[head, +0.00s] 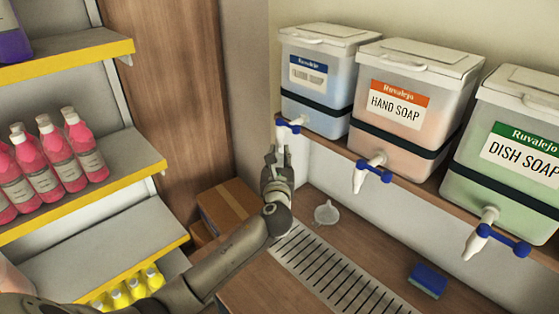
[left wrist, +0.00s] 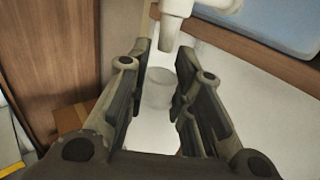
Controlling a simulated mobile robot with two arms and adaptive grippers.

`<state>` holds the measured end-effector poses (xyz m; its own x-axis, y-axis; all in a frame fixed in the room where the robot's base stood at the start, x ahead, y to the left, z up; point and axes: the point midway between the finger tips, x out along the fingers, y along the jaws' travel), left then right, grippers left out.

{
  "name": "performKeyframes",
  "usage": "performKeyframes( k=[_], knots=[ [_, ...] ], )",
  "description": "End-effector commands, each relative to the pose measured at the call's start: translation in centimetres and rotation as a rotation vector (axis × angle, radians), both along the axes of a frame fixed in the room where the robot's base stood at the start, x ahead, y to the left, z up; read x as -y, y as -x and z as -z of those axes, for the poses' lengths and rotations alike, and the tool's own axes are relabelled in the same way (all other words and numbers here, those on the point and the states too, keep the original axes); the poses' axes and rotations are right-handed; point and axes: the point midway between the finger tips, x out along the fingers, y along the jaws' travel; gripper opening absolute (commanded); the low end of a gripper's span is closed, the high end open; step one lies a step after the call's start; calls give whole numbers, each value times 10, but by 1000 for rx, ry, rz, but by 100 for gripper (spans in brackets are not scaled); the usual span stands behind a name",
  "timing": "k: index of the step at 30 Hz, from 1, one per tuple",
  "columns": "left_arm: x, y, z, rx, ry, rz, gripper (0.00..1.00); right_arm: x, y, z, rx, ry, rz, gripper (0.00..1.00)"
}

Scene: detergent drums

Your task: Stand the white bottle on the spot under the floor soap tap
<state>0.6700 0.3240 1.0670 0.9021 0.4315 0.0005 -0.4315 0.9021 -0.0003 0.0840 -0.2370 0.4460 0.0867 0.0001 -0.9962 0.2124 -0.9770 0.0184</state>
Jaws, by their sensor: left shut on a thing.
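The leftmost drum (head: 318,80) has a blue label too small to read and pale blue contents. Its white tap (head: 281,133) has a blue handle (head: 291,126). My left gripper (head: 279,155) is just below this tap, with its fingers pointing up towards it. In the left wrist view, the gripper (left wrist: 160,95) is shut on the white bottle (left wrist: 150,132), whose pale round mouth shows between the fingers. The tap spout (left wrist: 172,25) is beyond and above the mouth. In the head view the fingers hide most of the bottle. The bottle's base and the spot are hidden. My right gripper is not in view.
The hand soap drum (head: 400,105) and dish soap drum (head: 510,150) stand to the right. A slotted grate (head: 335,272), a funnel (head: 327,213) and a blue sponge (head: 428,279) are on the counter (head: 385,240). A cardboard box (head: 228,205) is behind my arm. Shelves of bottles stand left.

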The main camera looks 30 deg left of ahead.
Motion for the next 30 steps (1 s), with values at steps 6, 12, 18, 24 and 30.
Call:
performKeyframes(
  k=[6,12,18,24,30],
  knots=[
    [-10,-23,0,1,0,1,0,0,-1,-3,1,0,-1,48],
    [-11,-24,23,-5,0,0,0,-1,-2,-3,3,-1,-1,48],
    [-11,-24,36,0,0,1,0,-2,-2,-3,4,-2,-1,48],
    [-11,-24,36,0,0,1,0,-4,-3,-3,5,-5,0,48],
    [-11,-24,39,0,0,0,31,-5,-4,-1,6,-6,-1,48]
  ],
)
